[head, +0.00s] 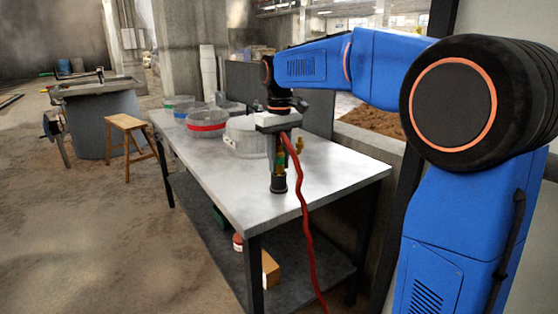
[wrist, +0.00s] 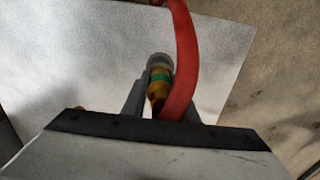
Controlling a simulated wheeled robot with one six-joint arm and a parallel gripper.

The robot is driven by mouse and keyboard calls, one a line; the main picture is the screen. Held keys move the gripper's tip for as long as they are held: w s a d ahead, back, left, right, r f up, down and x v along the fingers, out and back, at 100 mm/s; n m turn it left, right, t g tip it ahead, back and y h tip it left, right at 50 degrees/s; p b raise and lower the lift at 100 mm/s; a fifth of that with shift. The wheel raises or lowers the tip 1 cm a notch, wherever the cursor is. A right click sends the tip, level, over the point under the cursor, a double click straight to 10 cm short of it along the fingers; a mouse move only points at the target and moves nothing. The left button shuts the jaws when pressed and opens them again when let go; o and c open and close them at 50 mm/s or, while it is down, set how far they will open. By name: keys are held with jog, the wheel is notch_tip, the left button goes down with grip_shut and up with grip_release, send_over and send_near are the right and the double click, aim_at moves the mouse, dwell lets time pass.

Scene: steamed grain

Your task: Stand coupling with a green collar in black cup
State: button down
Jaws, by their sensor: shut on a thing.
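The coupling with a green collar (wrist: 160,78) is brass-coloured and held between my gripper's fingers. In the head view it hangs about upright below my gripper (head: 279,150); the gripper also shows in the wrist view (wrist: 155,104). A red hose (head: 299,190) runs from the gripper area down past the table edge. The black cup (head: 279,185) stands on the table directly under the coupling. Its greyish rim (wrist: 160,58) shows at the coupling's far end in the wrist view. The coupling's lower end meets the cup's mouth; how deep it sits I cannot tell.
The grey table (head: 230,190) is clear in front and to the right of the cup. A small brass piece (head: 300,145) stands just behind the gripper. A wooden stool (head: 126,124) stands farther left.

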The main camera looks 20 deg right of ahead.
aim_at(280, 165)
jog(key=shift+s+f, duration=0.2)
jog(key=shift+f, duration=0.8)
jog(key=shift+s+f, duration=0.15)
jog(key=shift+f, duration=0.8)
dwell(1.5)
jog(key=c, duration=1.3)
grip_release()
jog(key=shift+c, duration=0.2)
jog(key=shift+r, duration=0.1)
notch_tip(280, 165, up, 19)
jog(key=shift+d+t, duration=0.15)
jog(key=shift+t, duration=0.15)
jog(key=s+d+f+m+t, duration=0.1)
jog(key=s+d+f, duration=0.1)
jog(key=s+f, duration=0.55)
jog(key=s+d+f+m+t, duration=0.1)
jog(key=s+d+f, duration=0.25)
jog(key=s, duration=0.75)
jog(key=s+d+f+m+t, duration=0.1)
jog(key=s+f+t, duration=0.1)
jog(key=s+f, duration=1.2)
notch_tip(280, 165, down, 4)
jog(key=shift+f+m, duration=0.15)
jog(key=shift+m, duration=0.15)
jog(key=shift+s+d, duration=0.1)
